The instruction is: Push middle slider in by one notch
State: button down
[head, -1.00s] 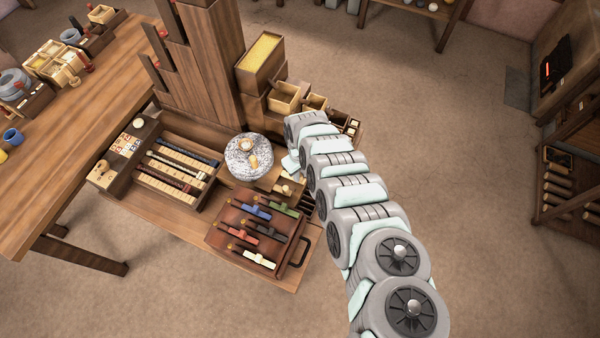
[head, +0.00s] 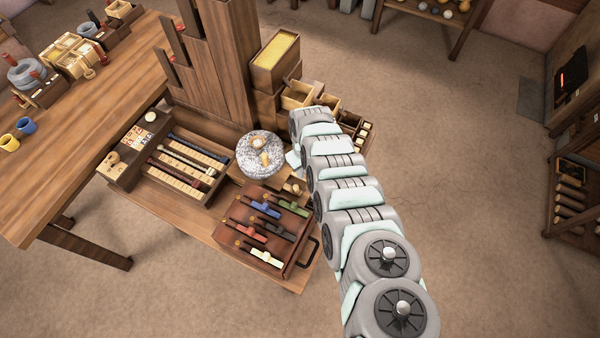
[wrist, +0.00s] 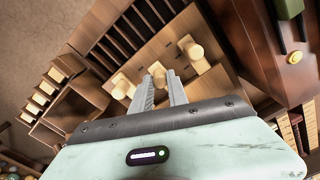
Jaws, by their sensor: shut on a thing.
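In the wrist view my gripper (wrist: 163,84) has its two grey fingers close together, with the pale round knob of the middle slider (wrist: 157,69) at their tips. One more slider with a pale knob (wrist: 120,88) is to the left and another (wrist: 192,48) is to the upper right. All lie on a light wooden block. The fingers partly hide the middle slider, so its notches cannot be made out. In the head view the small wooden block with pale knobs (head: 294,188) shows beside the stone quern; my arm hides most of the gripper there.
A round stone quern (head: 260,158) stands left of my arm. A dark red board with coloured sliders (head: 262,235) lies in front of it. A slotted dark rack (wrist: 115,35) and small open boxes (wrist: 45,90) flank the sliders.

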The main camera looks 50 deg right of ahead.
jog(key=c, duration=1.3)
grip_release()
jog(key=shift+s, duration=0.1)
jog(key=shift+r, duration=0.1)
notch_tip(320, 180, up, 11)
jog(key=p, duration=0.2)
jog(key=shift+f+p, duration=0.2)
jog(key=shift+p, duration=0.1)
jog(key=shift+d, duration=0.1)
